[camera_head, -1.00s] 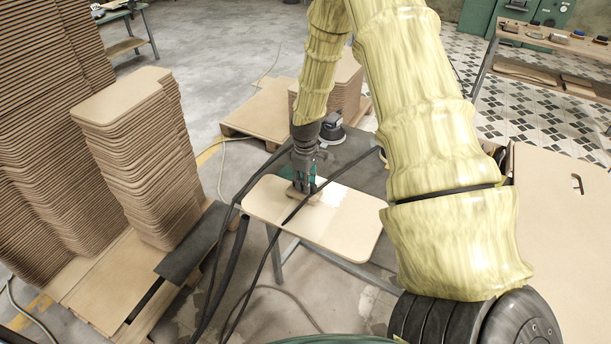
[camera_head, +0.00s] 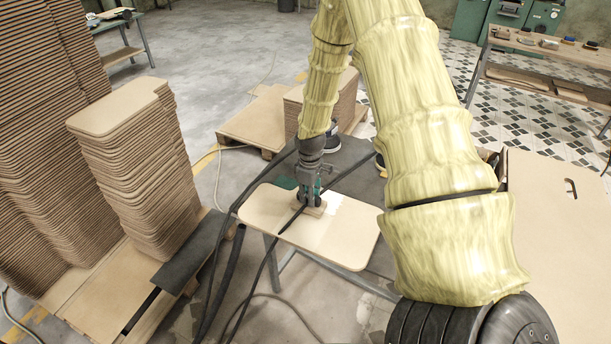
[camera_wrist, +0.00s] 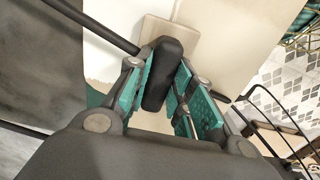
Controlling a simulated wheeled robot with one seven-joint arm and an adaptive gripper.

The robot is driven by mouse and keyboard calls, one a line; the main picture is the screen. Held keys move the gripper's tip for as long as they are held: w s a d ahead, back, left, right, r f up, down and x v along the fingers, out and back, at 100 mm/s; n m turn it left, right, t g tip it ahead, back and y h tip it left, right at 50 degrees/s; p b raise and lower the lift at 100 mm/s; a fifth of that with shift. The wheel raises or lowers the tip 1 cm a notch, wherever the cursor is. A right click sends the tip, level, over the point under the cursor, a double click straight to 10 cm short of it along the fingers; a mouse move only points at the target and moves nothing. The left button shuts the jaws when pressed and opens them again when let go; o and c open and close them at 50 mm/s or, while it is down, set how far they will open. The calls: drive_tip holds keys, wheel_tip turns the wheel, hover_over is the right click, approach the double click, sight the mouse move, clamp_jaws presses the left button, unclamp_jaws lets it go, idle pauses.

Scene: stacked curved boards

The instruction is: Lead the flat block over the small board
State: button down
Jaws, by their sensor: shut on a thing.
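The small board (camera_head: 340,239) is a pale wooden panel with rounded corners, lying flat on a metal-legged stand. The flat block (camera_head: 318,210) is a small beige piece resting on the board's far half, partly hidden by my gripper (camera_head: 310,196). In the wrist view the block (camera_wrist: 168,36) shows with a dark rounded handle (camera_wrist: 166,70) on top. My gripper's teal fingers (camera_wrist: 163,80) are shut on this handle from both sides. A whitish patch (camera_head: 335,201) lies on the board beside the block.
Dark cables (camera_head: 280,226) hang across the board. A tall stack of curved boards (camera_head: 140,160) stands on a pallet at left, with a lower stack (camera_head: 340,105) behind. A large panel (camera_head: 550,240) lies at right. A dark round-based tool (camera_head: 334,138) stands behind the board.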

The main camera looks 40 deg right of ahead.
sight(320, 199)
drive_tip(key=shift+s+d, duration=0.1)
drive_tip(key=shift+s, duration=0.05)
drive_tip(key=shift+s+d+f+p, duration=0.1)
drive_tip(key=shift+s+d+p, duration=0.15)
drive_tip(key=shift+s, duration=0.5)
drive_tip(key=shift+s+d+f+p, duration=0.15)
drive_tip(key=shift+s+d, duration=0.2)
drive_tip(key=shift+s, duration=0.4)
drive_tip(key=shift+r, duration=0.1)
drive_tip(key=shift+s+d+r+p, duration=0.1)
drive_tip(key=shift+s+d+p, duration=0.25)
drive_tip(key=shift+s, duration=0.45)
drive_tip(key=shift+s+d+p, duration=0.25)
drive_tip(key=shift+s+d, duration=0.05)
drive_tip(key=shift+s, duration=0.45)
drive_tip(key=shift+w, duration=0.1)
drive_tip(key=shift+w+d, duration=0.25)
drive_tip(key=shift+d, duration=0.4)
drive_tip(key=shift+w+d, duration=0.25)
drive_tip(key=shift+d, duration=0.4)
drive_tip(key=shift+w+d, duration=0.25)
drive_tip(key=shift+d, duration=0.4)
